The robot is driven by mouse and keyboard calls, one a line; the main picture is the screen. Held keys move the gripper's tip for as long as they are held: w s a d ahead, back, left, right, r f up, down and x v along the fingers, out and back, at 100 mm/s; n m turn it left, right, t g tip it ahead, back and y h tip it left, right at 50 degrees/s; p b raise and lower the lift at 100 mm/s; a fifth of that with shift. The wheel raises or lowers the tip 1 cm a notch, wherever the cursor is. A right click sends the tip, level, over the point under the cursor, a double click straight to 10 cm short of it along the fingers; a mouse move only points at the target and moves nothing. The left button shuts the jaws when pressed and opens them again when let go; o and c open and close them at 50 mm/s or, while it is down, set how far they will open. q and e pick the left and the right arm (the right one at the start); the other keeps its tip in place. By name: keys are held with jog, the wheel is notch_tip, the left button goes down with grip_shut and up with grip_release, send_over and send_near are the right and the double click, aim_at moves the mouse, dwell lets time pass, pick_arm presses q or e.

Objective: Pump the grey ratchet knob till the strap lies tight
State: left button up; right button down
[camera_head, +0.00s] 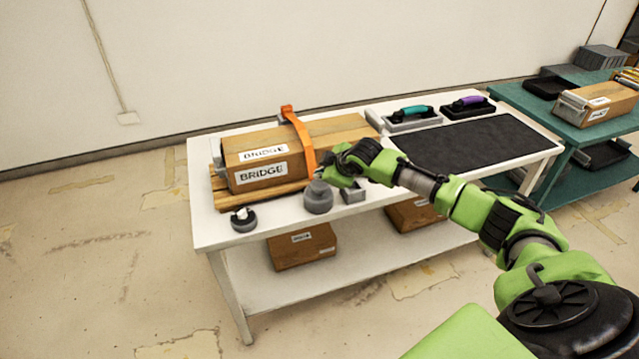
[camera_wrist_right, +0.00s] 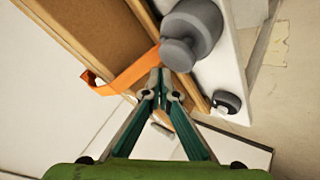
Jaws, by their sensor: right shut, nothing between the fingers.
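The grey ratchet knob (camera_head: 318,198) is at the front edge of the white table, beside the lower end of the orange strap (camera_head: 301,138). The strap runs over the wooden box labelled BRIDGE (camera_head: 260,174), and its upper part stands up above the box top. My right gripper (camera_head: 322,173) is shut and empty, close behind the knob. In the right wrist view its fingertips (camera_wrist_right: 160,72) are beside the knob's narrow end (camera_wrist_right: 180,53) and the strap's end (camera_wrist_right: 148,66). I cannot tell whether they touch. My left gripper is not in view.
A small dark round piece (camera_head: 243,219) and a grey metal block (camera_head: 353,193) lie on the table's front edge either side of the knob. Boxes stand on the lower shelf (camera_head: 350,262).

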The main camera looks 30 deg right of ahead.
aim_at(319, 183)
jog(key=shift+f, duration=0.15)
jog(key=shift+f, duration=0.2)
jog(key=shift+s+f+b, duration=0.1)
jog(key=shift+f+b, duration=0.4)
jog(key=shift+f, duration=0.75)
dwell(0.9)
dwell(0.3)
jog(key=shift+r+p, duration=1.6)
jog(key=shift+p, duration=0.2)
